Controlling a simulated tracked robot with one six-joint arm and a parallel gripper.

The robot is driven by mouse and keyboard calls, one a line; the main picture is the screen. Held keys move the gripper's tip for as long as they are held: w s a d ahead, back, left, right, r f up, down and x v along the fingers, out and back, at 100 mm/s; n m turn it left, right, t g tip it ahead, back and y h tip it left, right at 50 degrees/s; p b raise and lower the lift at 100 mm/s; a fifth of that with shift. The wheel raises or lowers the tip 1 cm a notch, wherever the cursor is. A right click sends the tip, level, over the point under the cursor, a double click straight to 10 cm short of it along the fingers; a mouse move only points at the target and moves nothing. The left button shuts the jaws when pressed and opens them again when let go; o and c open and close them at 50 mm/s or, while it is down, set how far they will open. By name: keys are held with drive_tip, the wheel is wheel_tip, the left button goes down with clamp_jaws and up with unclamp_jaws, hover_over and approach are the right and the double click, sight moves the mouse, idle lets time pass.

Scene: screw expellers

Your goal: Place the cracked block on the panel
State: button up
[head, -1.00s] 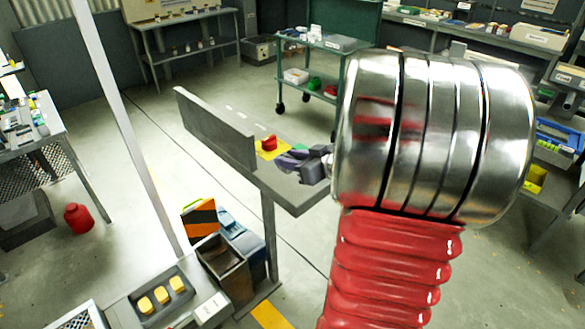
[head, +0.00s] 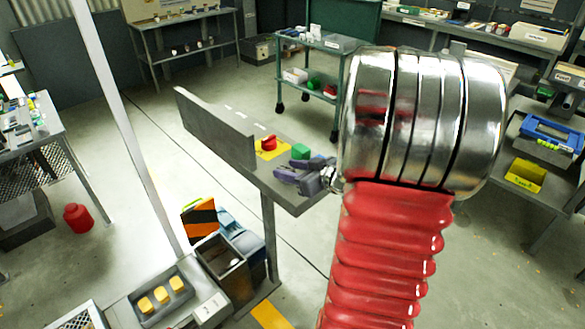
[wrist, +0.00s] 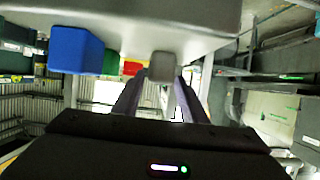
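The panel (head: 262,186) is a grey shelf with an upright back plate. A red knob on a yellow base (head: 268,145) and a green block (head: 300,152) stand on it. My gripper (head: 282,172) is at the panel's right end with its purple fingers apart, near the green block. In the wrist view, which looks upside down, a small grey block (wrist: 162,66) touches the panel's surface (wrist: 215,22) just beyond and between the fingertips (wrist: 160,85). A blue block (wrist: 76,50) and the green block (wrist: 109,62) are to its left. I cannot make out cracks.
A bin (head: 222,262) and an orange-and-black striped object (head: 200,217) stand below the panel. A green cart (head: 335,92) is behind it. A tray with yellow blocks (head: 162,293) is at lower left. A thin pale post (head: 125,130) rises left.

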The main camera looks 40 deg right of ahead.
drive_tip(key=shift+o, duration=0.9)
drive_tip(key=shift+s+r, duration=0.3)
drive_tip(key=shift+s, duration=0.15)
drive_tip(key=v, duration=1.1)
